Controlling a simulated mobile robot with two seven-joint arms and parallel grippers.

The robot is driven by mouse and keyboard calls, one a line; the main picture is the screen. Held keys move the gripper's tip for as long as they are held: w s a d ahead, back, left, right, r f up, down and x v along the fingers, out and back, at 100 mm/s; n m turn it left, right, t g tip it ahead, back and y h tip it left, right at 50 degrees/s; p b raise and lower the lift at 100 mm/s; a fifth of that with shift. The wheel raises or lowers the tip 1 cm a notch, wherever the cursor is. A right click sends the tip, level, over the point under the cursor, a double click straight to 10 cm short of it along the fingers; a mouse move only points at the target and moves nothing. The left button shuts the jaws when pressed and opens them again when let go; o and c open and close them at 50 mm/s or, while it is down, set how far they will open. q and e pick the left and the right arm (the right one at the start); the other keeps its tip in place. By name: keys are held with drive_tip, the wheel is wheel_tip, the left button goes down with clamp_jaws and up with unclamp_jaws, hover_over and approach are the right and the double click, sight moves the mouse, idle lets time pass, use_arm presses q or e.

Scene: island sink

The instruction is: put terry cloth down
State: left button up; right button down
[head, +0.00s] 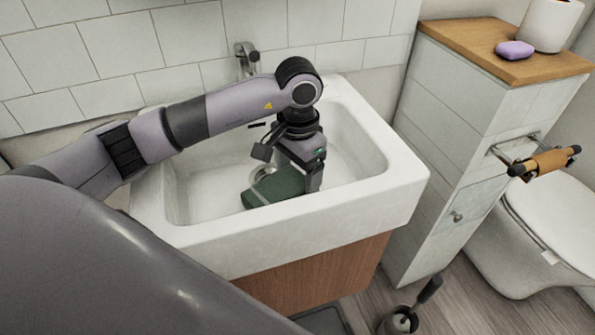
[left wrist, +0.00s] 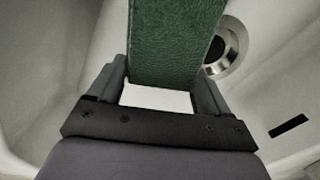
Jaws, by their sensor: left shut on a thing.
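A dark green folded piece, which looks like the terry cloth (head: 273,190), is inside the white sink basin near the drain. It also fills the upper middle of the left wrist view (left wrist: 172,40). My left gripper (head: 298,178) reaches down into the basin from above and is shut on the cloth. In the left wrist view its fingers (left wrist: 160,88) stand on either side of the cloth. Whether the cloth touches the basin floor is hard to tell. My right gripper is in neither view.
The white sink (head: 398,190) has raised walls around the cloth, with a faucet (head: 247,55) at the back. The drain (left wrist: 222,50) is beside the cloth. A tiled cabinet (head: 455,110) with purple soap (head: 514,50) stands right, near a toilet (head: 545,235). A brush holder (head: 400,320) is on the floor.

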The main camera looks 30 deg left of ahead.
use_arm(q)
drive_tip(key=shift+f, duration=0.25)
drive_tip(key=o, duration=1.1)
drive_tip(key=shift+r, duration=0.1)
drive_tip(key=shift+c, duration=0.2)
drive_tip(key=shift+r, duration=0.25)
wheel_tip(320, 180, up, 12)
drive_tip(key=shift+p, duration=0.45)
drive_tip(key=shift+f, duration=0.1)
